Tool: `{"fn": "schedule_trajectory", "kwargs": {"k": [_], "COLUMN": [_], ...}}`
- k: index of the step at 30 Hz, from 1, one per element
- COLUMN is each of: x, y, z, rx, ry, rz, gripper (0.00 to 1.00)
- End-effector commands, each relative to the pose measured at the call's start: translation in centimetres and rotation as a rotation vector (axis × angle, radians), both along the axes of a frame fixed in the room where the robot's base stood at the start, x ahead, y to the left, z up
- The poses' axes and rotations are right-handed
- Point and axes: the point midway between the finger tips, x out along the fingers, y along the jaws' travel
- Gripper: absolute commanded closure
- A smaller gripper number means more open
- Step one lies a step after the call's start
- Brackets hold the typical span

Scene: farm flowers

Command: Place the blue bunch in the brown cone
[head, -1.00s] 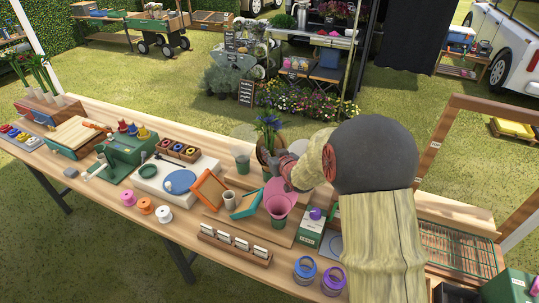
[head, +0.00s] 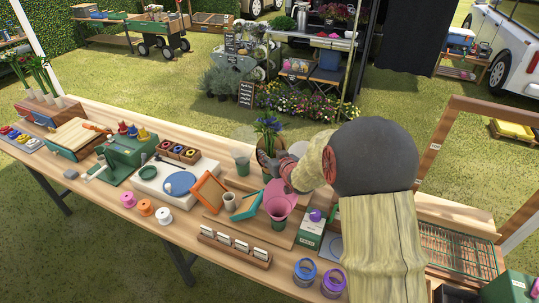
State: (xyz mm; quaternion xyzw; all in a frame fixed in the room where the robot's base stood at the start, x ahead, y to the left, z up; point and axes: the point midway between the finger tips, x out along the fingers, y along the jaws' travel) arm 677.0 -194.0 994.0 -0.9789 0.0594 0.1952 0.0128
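The blue bunch (head: 268,125) stands upright, its blue flowers and green leaves showing above the brown cone (head: 263,158). The cone's wall shows behind and left of the stems. The lower stems are partly hidden, so I cannot tell how deep they sit in the cone. My gripper (head: 275,166) is at the right side of the cone and the stems, low and close to them. Its fingertips are small and partly covered by my own wrist, so I cannot tell whether they are open or shut on anything.
A pink cone (head: 279,200) stands in a green holder just in front of my gripper. A green cup (head: 242,165) stands to the left.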

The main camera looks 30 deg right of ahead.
Motion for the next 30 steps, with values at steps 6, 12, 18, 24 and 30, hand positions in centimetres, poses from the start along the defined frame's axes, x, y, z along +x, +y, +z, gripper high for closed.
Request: {"fn": "schedule_trajectory", "kwargs": {"k": [6, 12, 18, 24, 30], "x": [-2.9, -6.8, -9.7, -10.9, -12.4], "y": [0.3, 0.7, 1.1, 1.4, 2.9], "z": [1.7, 3.3, 4.4, 5.2, 8.9], "rx": [-0.001, 0.000, -0.001, -0.006, -0.056], "ry": [-0.002, -0.002, -0.002, 0.004, 0.101], "rz": [-0.002, -0.002, -0.001, -0.003, -0.041], "gripper": [0.65, 0.65, 0.65, 0.65, 0.65]}}
